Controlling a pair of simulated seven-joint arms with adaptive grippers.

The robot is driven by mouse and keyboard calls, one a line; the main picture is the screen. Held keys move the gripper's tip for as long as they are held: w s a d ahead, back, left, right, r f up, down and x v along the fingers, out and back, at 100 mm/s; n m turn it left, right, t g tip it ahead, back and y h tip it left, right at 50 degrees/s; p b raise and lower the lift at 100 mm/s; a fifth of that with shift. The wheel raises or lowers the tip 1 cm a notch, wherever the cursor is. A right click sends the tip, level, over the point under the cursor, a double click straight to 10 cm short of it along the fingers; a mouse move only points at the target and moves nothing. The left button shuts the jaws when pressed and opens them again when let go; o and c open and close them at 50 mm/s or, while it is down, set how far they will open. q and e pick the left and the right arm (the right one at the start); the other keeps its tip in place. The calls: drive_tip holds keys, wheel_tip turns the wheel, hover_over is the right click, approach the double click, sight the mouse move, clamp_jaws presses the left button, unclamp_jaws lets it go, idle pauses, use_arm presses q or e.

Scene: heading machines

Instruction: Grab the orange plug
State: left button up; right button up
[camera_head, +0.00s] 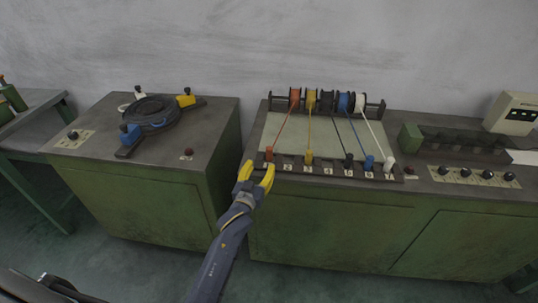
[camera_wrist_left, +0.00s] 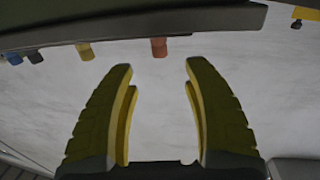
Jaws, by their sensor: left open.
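The orange plug (camera_head: 269,153) stands upright at the left end of a row of plugs on the front edge of the right-hand machine. An orange cord runs from it back to an orange spool (camera_head: 294,97). My left gripper (camera_head: 258,168) is open and empty, just in front of the orange plug. In the left wrist view, which looks upside down, the orange plug (camera_wrist_left: 159,47) lies past the open fingertips (camera_wrist_left: 158,66), in line with the gap between them. It is not between the fingers. My right gripper is not in view.
A yellow plug (camera_head: 308,157) stands to the right of the orange one, followed by black, blue and white plugs. A green cabinet (camera_head: 150,205) with a round black fixture (camera_head: 152,111) stands to the left, with a narrow gap between machines. Floor space in front is clear.

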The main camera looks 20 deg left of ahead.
sight(268, 153)
use_arm(q)
drive_tip(key=shift+w+f, duration=0.1)
drive_tip(key=shift+w, duration=5.05)
clamp_jaws()
